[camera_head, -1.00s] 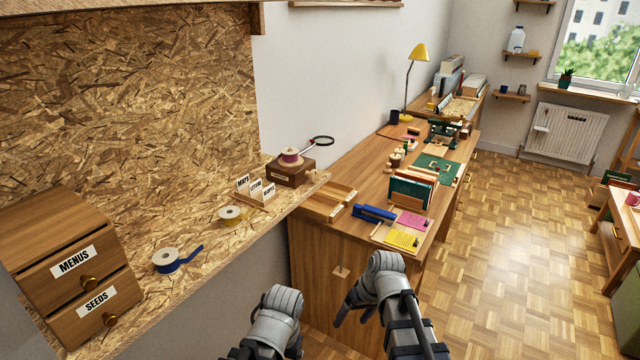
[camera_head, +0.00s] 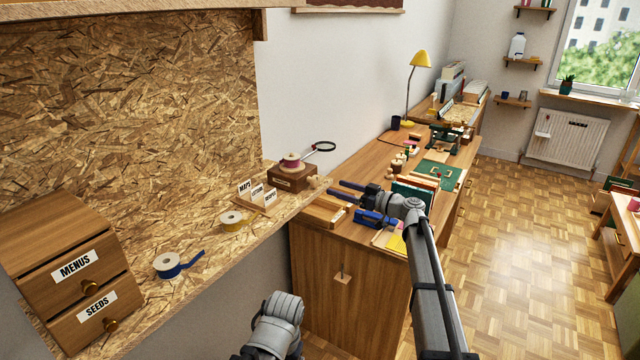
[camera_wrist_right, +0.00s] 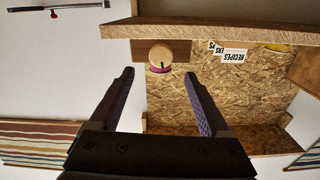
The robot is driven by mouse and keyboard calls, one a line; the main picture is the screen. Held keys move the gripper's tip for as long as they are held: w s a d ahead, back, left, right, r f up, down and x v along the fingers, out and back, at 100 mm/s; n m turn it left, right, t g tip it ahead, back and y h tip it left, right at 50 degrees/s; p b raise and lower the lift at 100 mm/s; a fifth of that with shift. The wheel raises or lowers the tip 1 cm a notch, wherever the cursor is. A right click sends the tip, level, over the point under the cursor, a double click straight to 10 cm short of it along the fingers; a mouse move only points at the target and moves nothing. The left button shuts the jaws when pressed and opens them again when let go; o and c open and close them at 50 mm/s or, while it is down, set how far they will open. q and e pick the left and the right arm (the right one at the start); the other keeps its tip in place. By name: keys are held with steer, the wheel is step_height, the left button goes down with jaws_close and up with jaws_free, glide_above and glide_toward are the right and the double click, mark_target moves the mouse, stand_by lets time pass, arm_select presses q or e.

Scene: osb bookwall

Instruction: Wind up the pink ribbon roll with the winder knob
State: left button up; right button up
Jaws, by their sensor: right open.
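The pink ribbon roll (camera_head: 290,160) sits on top of a small brown wooden box (camera_head: 293,179) near the right end of the OSB shelf. A pale round winder knob (camera_head: 318,183) shows at the box's right side; the right wrist view shows the round knob (camera_wrist_right: 160,53) face-on, with a bit of the pink roll (camera_wrist_right: 160,69) beside it. My right gripper (camera_head: 336,187) is open and empty, just right of the knob and apart from it. In the right wrist view the knob lies between the directions of its two fingers. My left gripper is not visible.
On the shelf (camera_head: 200,262) stand label cards (camera_head: 257,194), a yellow roll (camera_head: 232,220), a blue roll (camera_head: 170,265) and a drawer box (camera_head: 65,262). The desk (camera_head: 330,245) holds several items under my right arm.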

mark_target(317, 182)
steer(key=x, duration=0.8)
steer(key=shift+s, duration=0.1)
jaws_close()
stand_by(0.5)
